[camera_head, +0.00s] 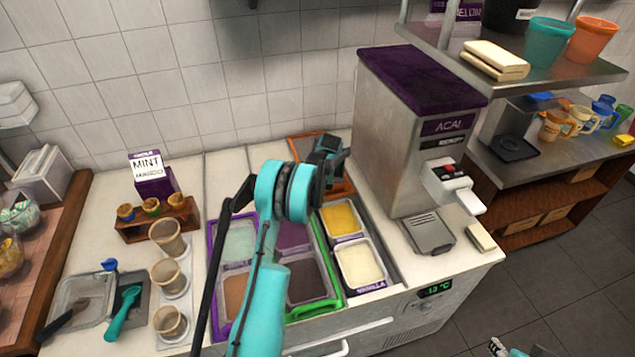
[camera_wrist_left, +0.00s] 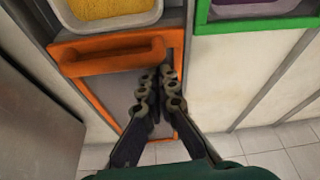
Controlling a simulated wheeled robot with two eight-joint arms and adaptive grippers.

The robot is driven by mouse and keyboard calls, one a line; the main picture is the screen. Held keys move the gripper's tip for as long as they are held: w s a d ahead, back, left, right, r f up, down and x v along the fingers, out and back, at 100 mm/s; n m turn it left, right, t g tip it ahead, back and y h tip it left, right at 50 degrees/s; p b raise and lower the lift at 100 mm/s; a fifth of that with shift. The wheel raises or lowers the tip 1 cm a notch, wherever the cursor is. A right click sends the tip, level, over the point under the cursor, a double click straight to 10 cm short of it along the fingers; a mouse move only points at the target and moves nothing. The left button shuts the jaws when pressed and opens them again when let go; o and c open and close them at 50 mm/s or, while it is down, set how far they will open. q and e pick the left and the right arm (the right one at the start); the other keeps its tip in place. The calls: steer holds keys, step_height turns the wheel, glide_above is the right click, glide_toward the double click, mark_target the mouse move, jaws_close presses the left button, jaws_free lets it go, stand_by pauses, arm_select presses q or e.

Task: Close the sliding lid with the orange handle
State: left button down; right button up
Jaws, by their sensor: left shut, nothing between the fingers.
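The sliding lid with the orange handle and frame (camera_head: 349,184) lies at the back of the topping counter, partly hidden by my left arm. In the left wrist view its orange handle (camera_wrist_left: 105,56) runs across beside the yellow topping pan. My left gripper (camera_head: 330,148) is over this lid at its wall side; in the left wrist view the fingers (camera_wrist_left: 160,82) are shut and empty, with tips close to the handle's right end. I cannot tell whether they touch it. My right gripper (camera_head: 498,346) shows only partly at the bottom edge; its fingers are unclear.
Yellow (camera_head: 341,219) and cream (camera_head: 360,262) topping pans are uncovered. A green-framed lid (camera_head: 329,263) and purple frame (camera_head: 213,250) lie left of them. The acai machine (camera_head: 390,130) stands close right of the orange lid; the tiled wall is behind.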

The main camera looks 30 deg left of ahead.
arm_select(q)
steer(key=shift+d, duration=0.1)
steer(key=s+d+b, duration=0.1)
steer(key=s+d, duration=0.8)
steer(key=d, duration=0.1)
steer(key=s+d+b, duration=0.2)
steer(key=s+d, duration=0.7)
steer(key=d, duration=0.2)
steer(key=s+d+b, duration=0.1)
steer(key=s+d, duration=0.8)
steer(key=d, duration=0.1)
steer(key=shift+s+d, duration=0.1)
steer(key=shift+d, duration=0.25)
arm_select(e)
step_height(320, 180, down, 4)
steer(key=shift+a+f, duration=0.1)
steer(key=shift+f, duration=0.15)
arm_select(q)
steer(key=shift+s, duration=0.1)
steer(key=w+a, duration=0.2)
steer(key=a, duration=0.1)
steer(key=shift+w+a+r, duration=0.15)
steer(key=shift+w+r, duration=0.05)
steer(key=shift+r, duration=0.2)
steer(key=p+v, duration=0.3)
steer(key=v, duration=0.7)
arm_select(e)
steer(key=r, duration=0.2)
steer(key=a+r, duration=0.1)
steer(key=shift+r, duration=0.35)
